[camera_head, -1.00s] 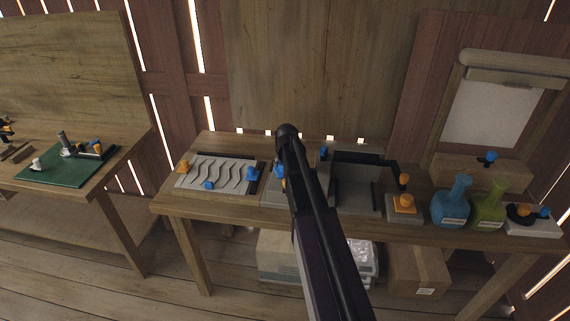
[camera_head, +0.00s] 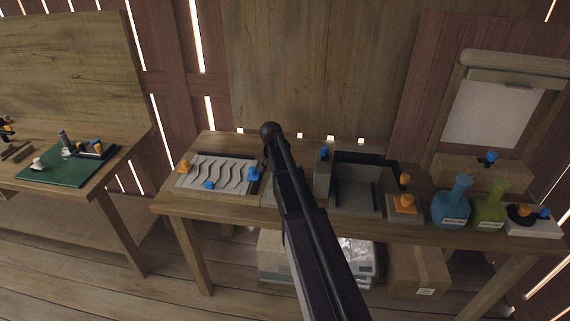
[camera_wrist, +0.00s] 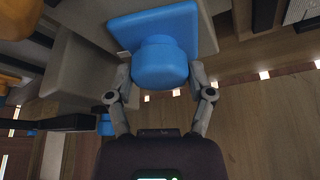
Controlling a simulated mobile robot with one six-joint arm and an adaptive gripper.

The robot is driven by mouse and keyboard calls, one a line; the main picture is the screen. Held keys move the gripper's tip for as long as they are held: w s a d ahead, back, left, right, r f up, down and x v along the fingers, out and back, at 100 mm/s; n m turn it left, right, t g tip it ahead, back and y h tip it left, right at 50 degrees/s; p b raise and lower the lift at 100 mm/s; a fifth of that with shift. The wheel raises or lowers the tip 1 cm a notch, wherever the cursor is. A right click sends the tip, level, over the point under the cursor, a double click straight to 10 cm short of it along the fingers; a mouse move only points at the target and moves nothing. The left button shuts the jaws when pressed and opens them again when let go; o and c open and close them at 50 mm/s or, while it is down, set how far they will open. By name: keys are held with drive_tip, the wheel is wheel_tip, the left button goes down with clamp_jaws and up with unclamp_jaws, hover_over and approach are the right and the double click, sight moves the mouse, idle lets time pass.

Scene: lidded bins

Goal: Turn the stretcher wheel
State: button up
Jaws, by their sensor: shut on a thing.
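A blue round knob (camera_wrist: 160,62) on a blue square plate (camera_wrist: 182,22) is in the wrist view, against a grey block (camera_wrist: 80,75). It looks like the stretcher wheel, but no marking shows this. My gripper (camera_wrist: 160,85) is shut on the knob, with one finger on each side of it. In the head view my own arm hides the gripper and the knob, over the bench between the wavy-grooved panel and the grey box.
The wooden bench (camera_head: 240,213) carries the wavy-grooved panel (camera_head: 218,172), a grey box (camera_head: 354,195) with a black bar, an orange-knobbed block (camera_head: 404,206), a blue flask (camera_head: 452,207) and a green flask (camera_head: 487,208). Cartons stand below. A plank wall is close behind.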

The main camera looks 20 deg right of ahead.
drive_tip(key=shift+s+d+m, duration=0.1)
drive_tip(key=shift+s+m, duration=0.1)
drive_tip(key=shift+m, duration=0.2)
drive_tip(key=o, duration=1.1)
drive_tip(key=shift+d, duration=0.1)
drive_tip(key=shift+w, duration=0.1)
